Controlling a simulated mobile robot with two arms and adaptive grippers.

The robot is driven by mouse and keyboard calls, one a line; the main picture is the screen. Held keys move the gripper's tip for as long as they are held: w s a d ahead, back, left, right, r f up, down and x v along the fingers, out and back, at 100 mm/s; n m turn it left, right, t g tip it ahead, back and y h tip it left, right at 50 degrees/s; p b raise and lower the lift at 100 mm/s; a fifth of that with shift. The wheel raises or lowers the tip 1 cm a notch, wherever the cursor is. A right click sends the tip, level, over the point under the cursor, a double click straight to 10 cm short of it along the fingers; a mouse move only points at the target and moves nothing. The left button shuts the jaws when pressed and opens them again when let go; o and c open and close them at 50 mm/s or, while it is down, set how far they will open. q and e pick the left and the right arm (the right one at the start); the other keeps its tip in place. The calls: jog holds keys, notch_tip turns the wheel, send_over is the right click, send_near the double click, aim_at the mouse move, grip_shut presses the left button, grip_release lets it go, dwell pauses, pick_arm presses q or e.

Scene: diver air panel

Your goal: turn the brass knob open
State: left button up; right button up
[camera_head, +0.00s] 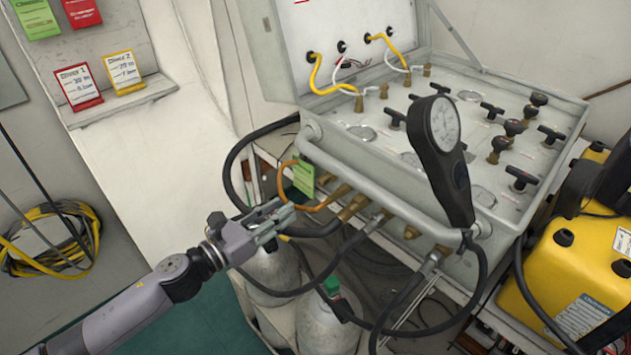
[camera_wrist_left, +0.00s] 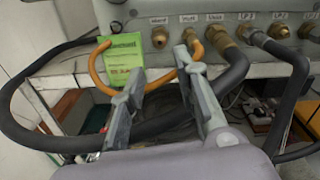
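Several brass fittings stick out of the front face of the grey air panel (camera_head: 372,178), among them a large one (camera_head: 353,207) with a dark hose. In the left wrist view, a small brass fitting (camera_wrist_left: 197,50) joins the orange hose, and a larger one (camera_wrist_left: 219,38) stands to its right. I cannot tell which brass part is the knob. My left gripper (camera_head: 284,217) is in front of the panel's lower left front, beside the orange hose. In the left wrist view its two fingers (camera_wrist_left: 162,62) are apart, with nothing clearly held between them. My right gripper is not in view.
A green tag (camera_wrist_left: 120,58) hangs by the orange hose (camera_wrist_left: 150,84). Dark hoses loop around and below the gripper. Grey cylinders (camera_head: 275,270) stand below. A black gauge (camera_head: 440,140) rises before the panel top, and a yellow case (camera_head: 570,270) is at right.

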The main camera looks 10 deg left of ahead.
aim_at(319, 183)
pick_arm(q)
jog(key=p+x, duration=0.2)
jog(key=x, duration=0.9)
jog(key=shift+w, duration=0.1)
grip_shut()
